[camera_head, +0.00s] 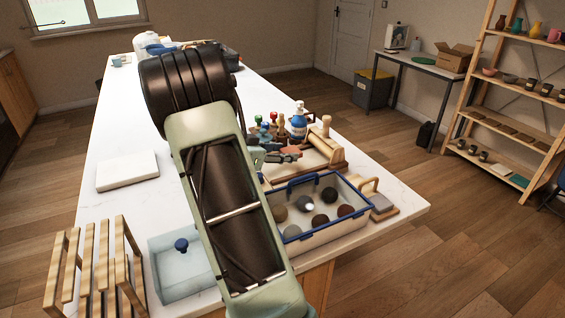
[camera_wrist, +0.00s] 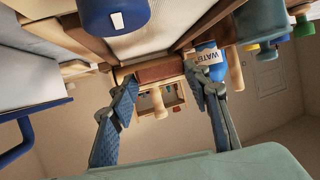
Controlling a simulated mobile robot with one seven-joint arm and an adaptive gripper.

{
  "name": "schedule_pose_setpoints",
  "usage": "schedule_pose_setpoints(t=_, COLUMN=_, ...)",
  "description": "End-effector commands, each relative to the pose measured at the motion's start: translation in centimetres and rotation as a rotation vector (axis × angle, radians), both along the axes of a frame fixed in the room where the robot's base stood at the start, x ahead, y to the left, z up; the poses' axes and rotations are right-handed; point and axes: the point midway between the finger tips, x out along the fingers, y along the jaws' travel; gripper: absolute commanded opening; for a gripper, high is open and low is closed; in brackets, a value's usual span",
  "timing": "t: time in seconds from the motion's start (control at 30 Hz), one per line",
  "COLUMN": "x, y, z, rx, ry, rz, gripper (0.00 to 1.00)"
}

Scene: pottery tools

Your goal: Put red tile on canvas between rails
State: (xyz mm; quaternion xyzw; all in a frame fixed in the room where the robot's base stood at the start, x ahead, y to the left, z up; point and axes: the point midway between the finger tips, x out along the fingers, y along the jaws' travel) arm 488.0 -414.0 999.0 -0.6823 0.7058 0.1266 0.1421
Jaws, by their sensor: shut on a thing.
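My gripper (camera_wrist: 162,80) is shut on the red tile (camera_wrist: 160,72), which lies between its two blue-padded fingertips in the wrist view. In the head view my gripper (camera_head: 278,157) is small and partly hidden by my arm, with the reddish tile (camera_head: 290,151) at its tips. The pale canvas (camera_wrist: 155,38) shows between two brown wooden rails (camera_wrist: 208,22) in the wrist view, beyond the tile. In the head view the canvas board (camera_head: 312,160) lies by the gripper. I cannot tell whether the tile touches the canvas.
A blue water bottle (camera_head: 298,126) and several knobbed tools stand behind the board. A blue-rimmed bin (camera_head: 318,232) with several round lumps is in front. A clear box (camera_head: 175,270), wooden rack (camera_head: 92,270) and white slab (camera_head: 127,170) are left.

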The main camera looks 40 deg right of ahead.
Motion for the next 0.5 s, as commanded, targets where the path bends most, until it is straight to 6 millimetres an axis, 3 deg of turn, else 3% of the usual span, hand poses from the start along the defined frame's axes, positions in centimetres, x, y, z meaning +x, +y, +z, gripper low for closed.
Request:
schedule_pose_setpoints(t=0.3, x=0.4, y=-0.3, z=-3.5, rx=0.000, ry=0.001, rz=0.000, gripper=0.18)
schedule_pose_setpoints(t=0.5, x=0.4, y=-0.4, z=-3.6, rx=-0.001, ry=-0.002, rz=0.000, gripper=0.18)
